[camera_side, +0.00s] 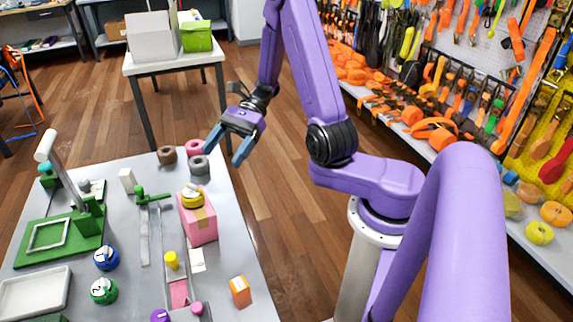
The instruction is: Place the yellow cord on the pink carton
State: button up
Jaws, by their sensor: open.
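A yellow coil (192,195), which looks like the yellow cord, rests on top of the pink carton (199,226) on the grey table. The carton stands upright and has a tan strip on its front. My gripper (225,155) is open and empty. In the picture it hangs above and to the right of the carton, near the table's right edge, apart from both cord and carton. Its two blue-grey fingers point down and are spread.
Brown, pink and grey rolls (199,165) sit behind the carton. A green press (75,230), blue and green spools (107,257), a white tray (35,292) and an orange box (240,291) share the table (225,215). A strap wall (480,80) stands at right.

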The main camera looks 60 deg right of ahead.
jog(key=s+a+r+n+h, duration=0.2)
jog(key=s+n+h, duration=0.4)
jog(key=s+n, duration=0.4)
jog(key=s+a+r+n+g+h, duration=0.1)
jog(key=s+n+h, duration=0.5)
jog(key=n, duration=1.5)
jog(key=s+a+r, duration=0.1)
jog(key=s, duration=0.4)
jog(key=shift+s+a+r+n+h, duration=0.2)
jog(key=shift+r+n+h, duration=0.1)
